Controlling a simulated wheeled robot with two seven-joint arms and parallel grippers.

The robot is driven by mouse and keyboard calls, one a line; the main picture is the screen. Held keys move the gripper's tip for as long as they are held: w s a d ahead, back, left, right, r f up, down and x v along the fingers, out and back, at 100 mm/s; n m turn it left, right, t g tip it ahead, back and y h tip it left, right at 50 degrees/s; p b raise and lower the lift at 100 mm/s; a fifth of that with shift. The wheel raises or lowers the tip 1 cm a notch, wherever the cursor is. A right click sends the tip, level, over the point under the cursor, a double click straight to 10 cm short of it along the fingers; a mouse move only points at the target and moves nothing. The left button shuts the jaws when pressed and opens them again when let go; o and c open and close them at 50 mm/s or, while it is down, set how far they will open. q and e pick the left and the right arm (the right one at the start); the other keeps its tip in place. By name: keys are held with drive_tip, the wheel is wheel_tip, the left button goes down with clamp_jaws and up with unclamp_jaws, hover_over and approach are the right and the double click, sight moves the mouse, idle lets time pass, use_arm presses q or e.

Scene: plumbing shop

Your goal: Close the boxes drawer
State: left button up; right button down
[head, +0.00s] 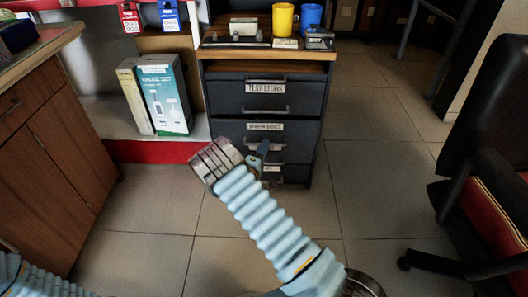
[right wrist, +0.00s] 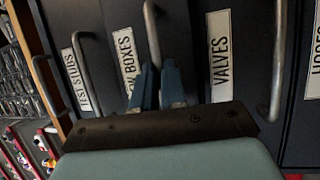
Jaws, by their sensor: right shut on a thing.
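The boxes drawer (head: 299,132) is a dark drawer front in the cabinet below the one labelled test stubs. Its white label ending in "BOXES" (right wrist: 127,62) shows in the right wrist view, partly covered. My right gripper (head: 260,151) is at this drawer's front. In the right wrist view its two blue fingers (right wrist: 156,80) are shut around the metal bar handle (right wrist: 152,32) beside the boxes label. I cannot tell clearly how far the drawer stands out. Part of my left arm shows at the lower left, but its gripper is out of view.
A test stubs drawer (head: 230,93) is above, and a valves drawer shows by its label (right wrist: 220,55). Yellow (head: 283,20) and blue (head: 311,16) cups stand on the cabinet top. A wooden counter (head: 50,150) is left, a black chair (head: 490,150) right. The floor between is clear.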

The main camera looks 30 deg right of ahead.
use_arm(q)
drive_tip(key=shift+f+b, duration=0.35)
drive_tip(key=shift+f, duration=0.4)
use_arm(e)
drive_tip(key=shift+w+d, duration=0.35)
drive_tip(key=shift+w, duration=0.3)
drive_tip(key=shift+w+d, duration=0.35)
drive_tip(key=shift+w, duration=0.25)
drive_tip(key=c, duration=1.2)
unclamp_jaws()
use_arm(q)
drive_tip(key=shift+r+p, duration=0.6)
use_arm(e)
drive_tip(key=v, duration=1.3)
drive_tip(key=shift+s+a+f, duration=0.1)
drive_tip(key=shift+s+a, duration=0.15)
drive_tip(key=shift+s, duration=0.1)
